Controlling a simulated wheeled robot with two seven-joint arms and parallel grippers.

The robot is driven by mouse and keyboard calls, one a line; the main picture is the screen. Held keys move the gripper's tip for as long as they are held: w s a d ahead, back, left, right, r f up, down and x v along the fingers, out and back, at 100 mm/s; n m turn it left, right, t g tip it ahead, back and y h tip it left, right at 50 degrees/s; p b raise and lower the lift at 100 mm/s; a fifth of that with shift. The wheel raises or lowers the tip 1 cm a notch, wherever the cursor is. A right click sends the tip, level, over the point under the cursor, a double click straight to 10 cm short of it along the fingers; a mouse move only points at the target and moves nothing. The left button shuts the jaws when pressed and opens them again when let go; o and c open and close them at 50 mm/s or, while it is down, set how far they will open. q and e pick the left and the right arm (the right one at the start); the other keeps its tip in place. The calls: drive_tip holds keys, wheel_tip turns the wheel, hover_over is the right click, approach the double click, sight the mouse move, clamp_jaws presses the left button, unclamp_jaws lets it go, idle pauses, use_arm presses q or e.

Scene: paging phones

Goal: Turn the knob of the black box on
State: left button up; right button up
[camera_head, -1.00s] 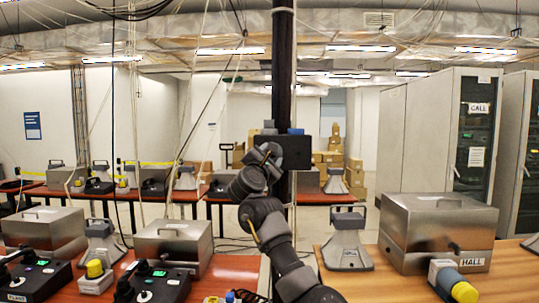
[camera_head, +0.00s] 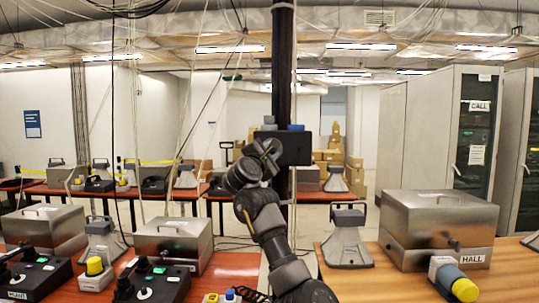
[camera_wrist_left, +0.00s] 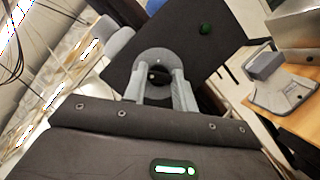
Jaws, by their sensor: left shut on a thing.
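The black box (camera_head: 298,150) is mounted on a dark vertical pole in the middle of the head view. In the left wrist view its black face (camera_wrist_left: 225,45) fills the upper middle, with a round green light or button (camera_wrist_left: 206,28) near the right. My left gripper (camera_head: 268,150) is up against the box front. In the left wrist view its grey fingers (camera_wrist_left: 157,77) are closed around a small dark knob (camera_wrist_left: 154,74) on that face. Much of the knob is hidden by the fingers. My right gripper is not in view.
Wooden tables stand left and right, with metal cases (camera_head: 175,242) (camera_head: 437,230) and a grey handset stand (camera_head: 347,240). Other black control boxes (camera_head: 150,286) with knobs lie at the lower left. A yellow-capped device (camera_head: 462,288) is at the lower right. Server cabinets (camera_head: 450,130) stand behind.

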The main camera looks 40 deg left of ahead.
use_arm(q)
drive_tip(key=shift+m+g+h+p, duration=0.15)
drive_tip(key=shift+m+g+p, duration=0.8)
drive_tip(key=shift+m, duration=1.4)
drive_tip(key=shift+m+g+h+p, duration=0.2)
drive_tip(key=shift+m+g+p, duration=0.7)
drive_tip(key=shift+m, duration=1.5)
drive_tip(key=shift+m+g+h+p, duration=0.15)
drive_tip(key=shift+m+g+p, duration=0.8)
drive_tip(key=shift+m, duration=1.4)
drive_tip(key=o, duration=0.7)
drive_tip(key=shift+d, duration=0.1)
drive_tip(key=o, duration=0.3)
drive_tip(key=shift+r, duration=0.15)
drive_tip(key=shift+s, duration=0.1)
